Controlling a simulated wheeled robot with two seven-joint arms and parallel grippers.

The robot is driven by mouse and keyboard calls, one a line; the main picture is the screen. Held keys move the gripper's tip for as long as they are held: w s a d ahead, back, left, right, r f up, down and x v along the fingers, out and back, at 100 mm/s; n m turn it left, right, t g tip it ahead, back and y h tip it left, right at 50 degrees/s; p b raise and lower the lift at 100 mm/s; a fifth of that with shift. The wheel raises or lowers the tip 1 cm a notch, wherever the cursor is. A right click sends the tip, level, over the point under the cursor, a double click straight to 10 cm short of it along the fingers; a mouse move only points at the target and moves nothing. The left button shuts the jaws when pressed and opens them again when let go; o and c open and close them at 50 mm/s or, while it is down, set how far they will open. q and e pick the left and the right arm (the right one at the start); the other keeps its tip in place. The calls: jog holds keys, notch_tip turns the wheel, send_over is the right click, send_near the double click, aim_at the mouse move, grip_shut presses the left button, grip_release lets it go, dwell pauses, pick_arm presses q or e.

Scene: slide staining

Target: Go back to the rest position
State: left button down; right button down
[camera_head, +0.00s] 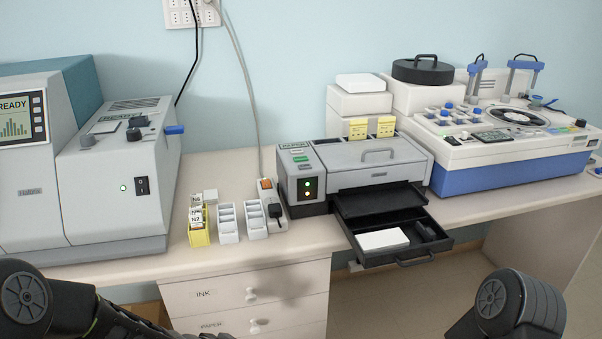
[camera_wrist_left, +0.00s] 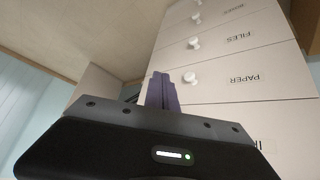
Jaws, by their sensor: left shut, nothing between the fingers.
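My left arm comes in at the lower left of the head view, and its gripper is out of that view. In the left wrist view my left gripper (camera_wrist_left: 161,90) is shut and empty, its two purple fingers together. It points at the white drawer cabinet (camera_wrist_left: 215,75) and touches nothing that I can see. My right arm shows at the lower right of the head view, below the counter front. Its gripper is not in view.
A grey slide printer (camera_head: 370,160) stands on the counter (camera_head: 300,236) with its black tray (camera_head: 405,256) pulled out over the front edge. A yellow slide rack (camera_head: 200,236), white racks and a power strip (camera_head: 268,196) stand left of it. Large machines flank both sides.

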pick_arm(q)
jog(key=s+d+f+n+g, duration=0.2)
jog(key=s+f, duration=0.5)
jog(key=s, duration=0.4)
jog(key=s+d+f+n+g, duration=0.3)
jog(key=s+f+n, duration=0.3)
jog(key=s, duration=0.5)
jog(key=shift+s+d+f+y, duration=0.3)
jog(key=shift+d+f, duration=0.15)
jog(key=shift+d, duration=0.4)
